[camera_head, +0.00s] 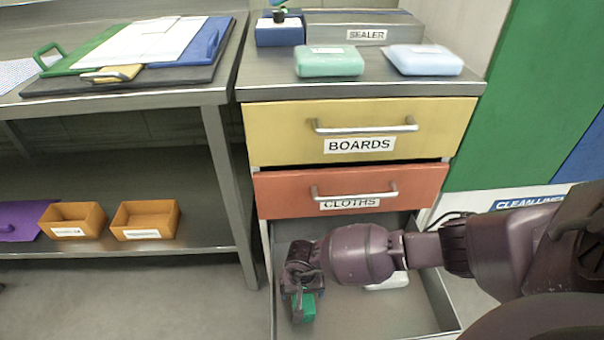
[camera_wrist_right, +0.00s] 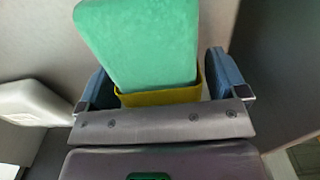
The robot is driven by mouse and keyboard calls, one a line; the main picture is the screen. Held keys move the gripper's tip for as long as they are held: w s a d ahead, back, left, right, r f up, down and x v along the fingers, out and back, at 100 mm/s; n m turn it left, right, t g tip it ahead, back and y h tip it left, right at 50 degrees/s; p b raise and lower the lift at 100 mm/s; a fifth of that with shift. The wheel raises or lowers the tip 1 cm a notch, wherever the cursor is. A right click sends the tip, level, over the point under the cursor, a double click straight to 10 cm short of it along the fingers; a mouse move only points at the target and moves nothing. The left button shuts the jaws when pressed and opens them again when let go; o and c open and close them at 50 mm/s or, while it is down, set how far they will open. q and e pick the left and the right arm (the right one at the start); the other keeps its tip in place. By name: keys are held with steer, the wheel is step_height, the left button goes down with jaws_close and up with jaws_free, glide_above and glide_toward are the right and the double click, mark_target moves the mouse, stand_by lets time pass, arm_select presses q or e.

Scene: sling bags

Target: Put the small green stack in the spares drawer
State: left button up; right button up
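The small green stack (camera_wrist_right: 140,45) has a yellow band (camera_wrist_right: 160,97) around its near end. In the right wrist view it sits between the two blue-grey fingers of my right gripper (camera_wrist_right: 162,90), which look shut on it at the band. In the head view the green stack (camera_head: 303,308) shows below my right gripper (camera_head: 300,290), inside the open bottom drawer (camera_head: 440,310). Whether the stack touches the drawer floor cannot be told. The front label of this drawer is not in view. My left gripper is not in view.
A white item (camera_head: 388,282) lies in the same drawer, partly behind my arm. The BOARDS drawer (camera_head: 270,130) and red CLOTHS drawer (camera_head: 280,190) are above it. A green pack (camera_head: 330,62) and pale blue pack (camera_head: 425,60) lie on the counter. The drawer's front part is clear.

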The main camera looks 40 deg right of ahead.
steer(key=shift+r, duration=0.25)
step_height(320, 180, up, 10)
steer(key=p, duration=0.4)
steer(key=shift+w+r, duration=0.15)
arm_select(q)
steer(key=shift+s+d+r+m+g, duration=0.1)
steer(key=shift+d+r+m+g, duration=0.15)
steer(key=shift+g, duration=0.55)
arm_select(e)
steer(key=shift+r, duration=0.8)
